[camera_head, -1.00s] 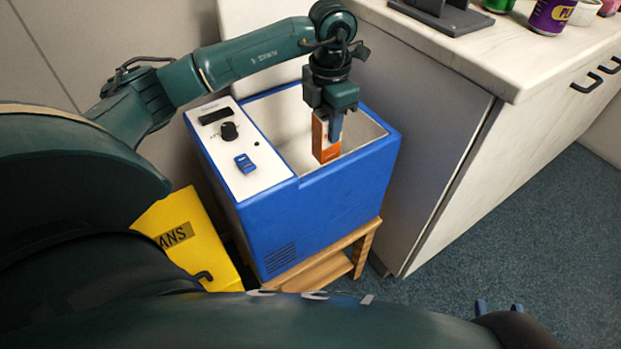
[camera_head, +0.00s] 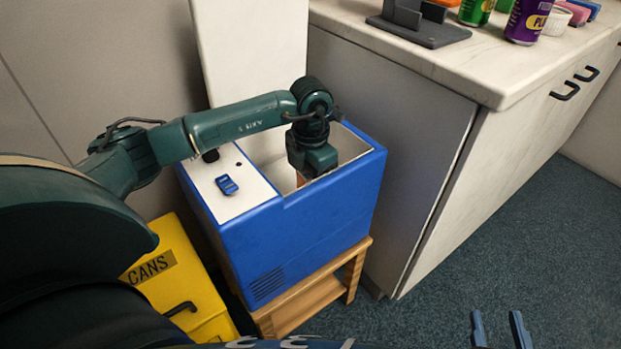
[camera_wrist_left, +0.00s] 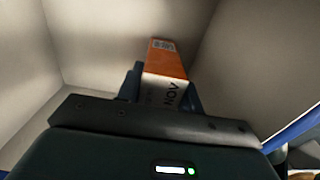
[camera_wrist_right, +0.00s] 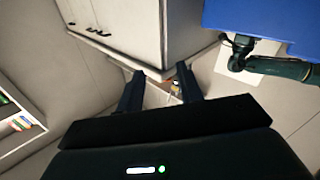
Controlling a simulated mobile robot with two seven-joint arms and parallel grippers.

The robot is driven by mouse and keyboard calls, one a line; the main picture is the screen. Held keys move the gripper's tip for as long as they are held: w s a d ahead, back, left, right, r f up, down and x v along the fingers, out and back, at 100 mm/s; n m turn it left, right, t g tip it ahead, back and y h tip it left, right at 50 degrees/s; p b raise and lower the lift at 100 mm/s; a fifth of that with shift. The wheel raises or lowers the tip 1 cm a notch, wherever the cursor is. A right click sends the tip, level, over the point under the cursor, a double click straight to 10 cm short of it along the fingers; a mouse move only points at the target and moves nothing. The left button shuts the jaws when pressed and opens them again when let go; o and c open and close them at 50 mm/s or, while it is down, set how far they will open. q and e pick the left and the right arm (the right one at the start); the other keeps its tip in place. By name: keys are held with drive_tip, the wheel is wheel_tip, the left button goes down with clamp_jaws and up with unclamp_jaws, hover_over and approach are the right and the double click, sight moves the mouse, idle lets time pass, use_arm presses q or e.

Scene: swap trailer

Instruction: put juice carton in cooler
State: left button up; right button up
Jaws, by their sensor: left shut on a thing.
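The juice carton (camera_wrist_left: 164,72) is orange and white and sits between the fingers of my left gripper (camera_wrist_left: 162,90), which is shut on it. In the head view a small part of the carton (camera_head: 301,180) shows below the left gripper, inside the open cooler. The cooler (camera_head: 305,232) is a blue box with a white control panel and pale inner walls, standing on a wooden stool. The pale walls surround the carton in the left wrist view; whether it touches the floor cannot be told. My right gripper (camera_head: 498,330) is open and empty at the lower right, over the carpet.
A yellow CANS bin (camera_head: 175,275) stands left of the cooler. A counter (camera_head: 440,58) to the right bears a grey stand (camera_head: 420,28), a green can (camera_head: 475,10) and a purple can (camera_head: 526,20). The blue carpet at right is clear.

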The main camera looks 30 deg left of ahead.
use_arm(q)
drive_tip(key=o, duration=0.6)
drive_tip(key=shift+f, duration=0.15)
drive_tip(key=o, duration=0.5)
drive_tip(key=shift+r, duration=0.4)
wheel_tip(320, 180, up, 12)
drive_tip(key=p, duration=0.3)
drive_tip(key=shift+f, duration=0.2)
use_arm(e)
drive_tip(key=shift+s+d+f+m+g+h, duration=0.15)
drive_tip(key=shift+d+m+g+h, duration=0.4)
drive_tip(key=shift+g+h, duration=0.35)
